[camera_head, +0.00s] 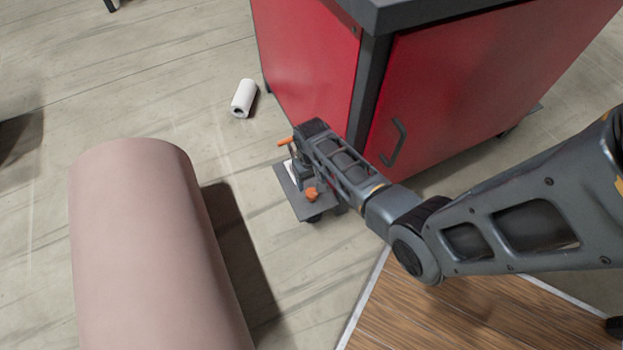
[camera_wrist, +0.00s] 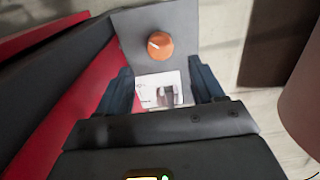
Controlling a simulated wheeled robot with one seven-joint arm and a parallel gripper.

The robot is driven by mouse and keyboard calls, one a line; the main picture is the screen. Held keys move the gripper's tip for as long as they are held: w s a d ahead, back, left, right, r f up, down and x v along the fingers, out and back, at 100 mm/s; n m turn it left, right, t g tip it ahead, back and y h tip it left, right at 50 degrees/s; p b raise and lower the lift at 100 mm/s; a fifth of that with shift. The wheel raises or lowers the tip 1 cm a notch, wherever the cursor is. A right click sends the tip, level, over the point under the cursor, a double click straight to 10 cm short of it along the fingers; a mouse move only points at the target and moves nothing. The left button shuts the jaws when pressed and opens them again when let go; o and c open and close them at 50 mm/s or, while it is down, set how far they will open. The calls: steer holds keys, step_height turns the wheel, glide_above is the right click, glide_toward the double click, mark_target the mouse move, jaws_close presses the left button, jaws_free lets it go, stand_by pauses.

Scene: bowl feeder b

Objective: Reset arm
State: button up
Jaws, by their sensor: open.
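My arm reaches in from the right in the head view, and my gripper (camera_head: 299,172) is over a small grey panel (camera_head: 299,209) beside the red cabinet. The panel also shows in the wrist view (camera_wrist: 185,22). It carries an orange knob (camera_wrist: 160,45) and a white plate with a grey switch (camera_wrist: 168,95). My gripper (camera_wrist: 162,78) is open, its two dark fingers apart on either side of the white plate. Nothing is seen held between them. I cannot tell whether the fingers touch the panel. The knob also shows in the head view (camera_head: 311,194), below my gripper.
A red cabinet (camera_head: 310,60) with a dark top and handle stands right behind my gripper. A large pinkish cylinder (camera_head: 145,250) fills the lower left. A white roll (camera_head: 243,97) lies on the floor. A wooden surface (camera_head: 450,310) is under my arm. The upper-left floor is mostly clear.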

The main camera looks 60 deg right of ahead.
stand_by(0.4)
steer(key=shift+s+a+f, duration=0.1)
steer(key=shift+s+f, duration=0.05)
steer(key=shift+s, duration=0.15)
steer(key=s+a+r+n+t+h, duration=0.25)
steer(key=s+a+t, duration=0.25)
steer(key=s, duration=0.5)
steer(key=s+a+r+n+t, duration=0.2)
steer(key=s+a+r+t, duration=0.15)
steer(key=r, duration=0.55)
steer(key=s+a+r+n+t, duration=0.1)
steer(key=s+a+r+t, duration=0.1)
steer(key=s+a+r, duration=0.5)
steer(key=s+a+r+t+y+p, duration=0.1)
steer(key=r+p, duration=1)
steer(key=r, duration=1.1)
steer(key=s+a+r+n+t+y+p, duration=0.1)
steer(key=a+r+t+p, duration=0.1)
steer(key=r+p, duration=1)
step_height(320, 180, up, 11)
steer(key=shift+r+t, duration=0.1)
steer(key=shift+t, duration=0.55)
steer(key=shift+y, duration=0.25)
